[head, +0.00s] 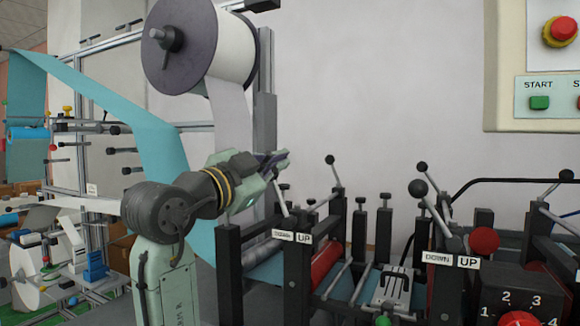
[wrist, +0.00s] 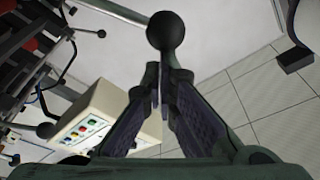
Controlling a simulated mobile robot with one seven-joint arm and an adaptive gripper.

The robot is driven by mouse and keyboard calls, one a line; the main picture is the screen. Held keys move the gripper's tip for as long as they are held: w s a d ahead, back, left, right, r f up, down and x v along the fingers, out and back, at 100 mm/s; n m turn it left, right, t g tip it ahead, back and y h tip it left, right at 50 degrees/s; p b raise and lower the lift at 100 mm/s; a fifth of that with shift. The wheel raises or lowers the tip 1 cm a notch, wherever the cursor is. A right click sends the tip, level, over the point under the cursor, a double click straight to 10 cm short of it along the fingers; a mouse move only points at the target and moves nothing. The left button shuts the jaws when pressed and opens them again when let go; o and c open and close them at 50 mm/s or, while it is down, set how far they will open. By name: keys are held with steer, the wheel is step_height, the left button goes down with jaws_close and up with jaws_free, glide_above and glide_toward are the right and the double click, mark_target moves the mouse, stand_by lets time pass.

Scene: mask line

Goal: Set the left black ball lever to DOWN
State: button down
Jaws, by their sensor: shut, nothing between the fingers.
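The left black ball lever (head: 281,197) stands above the left DOWN/UP label (head: 292,237), its rod leaning up and to the left. Its upper end is hidden by my gripper in the head view. My gripper (head: 272,160) is at the top of this lever, its fingers pointing right. In the wrist view a black ball (wrist: 167,30) shows right at the fingertips of my gripper (wrist: 162,75), which are close together with nothing clearly held between them. I cannot tell whether they touch the ball.
Another black ball lever (head: 418,188) stands at the right station above a second DOWN/UP label (head: 450,260). A further ball-topped rod (head: 330,160) rises behind. A large white roll (head: 225,50) hangs above my arm. Black posts and rollers crowd the area below the gripper.

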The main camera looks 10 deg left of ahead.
steer(key=shift+w+a+f+n+t, duration=0.15)
steer(key=shift+a+n, duration=0.35)
steer(key=shift+n, duration=0.1)
steer(key=shift+w+a+f+n+t, duration=0.1)
steer(key=shift+w+a+n+t, duration=0.05)
steer(key=shift+a+n, duration=0.4)
steer(key=shift+d, duration=0.1)
